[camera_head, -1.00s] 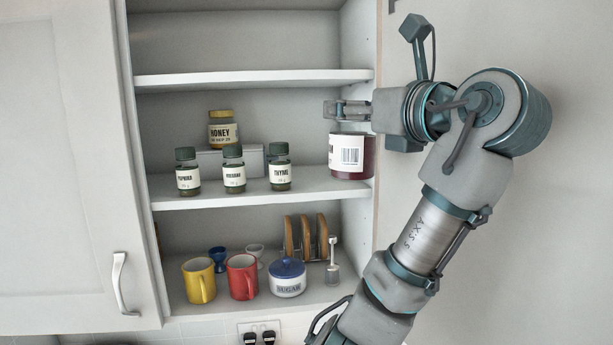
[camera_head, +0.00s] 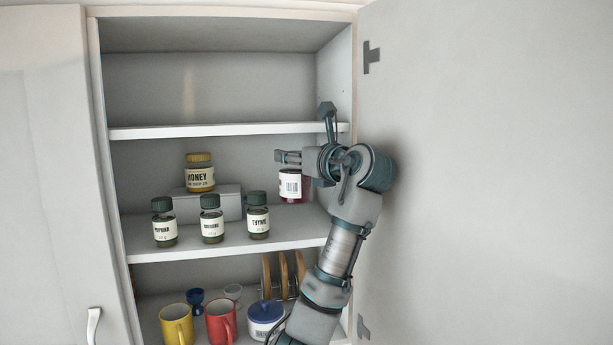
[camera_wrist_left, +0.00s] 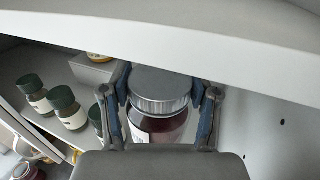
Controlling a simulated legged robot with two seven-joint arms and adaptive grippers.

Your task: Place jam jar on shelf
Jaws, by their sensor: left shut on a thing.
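The jam jar (camera_head: 290,186) has dark red contents and a white barcode label. It is at the right end of the middle shelf (camera_head: 270,237), deep inside the cupboard. My left gripper (camera_head: 286,157) is shut around its upper part. In the left wrist view the jar (camera_wrist_left: 160,105), with its silver lid, sits upright between the two blue-grey fingers. I cannot tell whether its base touches the shelf. My right gripper is not in view.
Three green-lidded spice jars (camera_head: 211,219) stand left of the jam jar. A honey jar (camera_head: 199,174) stands on a grey block behind them. The upper shelf (camera_head: 220,131) is close above my gripper. Mugs (camera_head: 221,322) and a sugar pot (camera_head: 265,318) are below. The cupboard's right wall is near.

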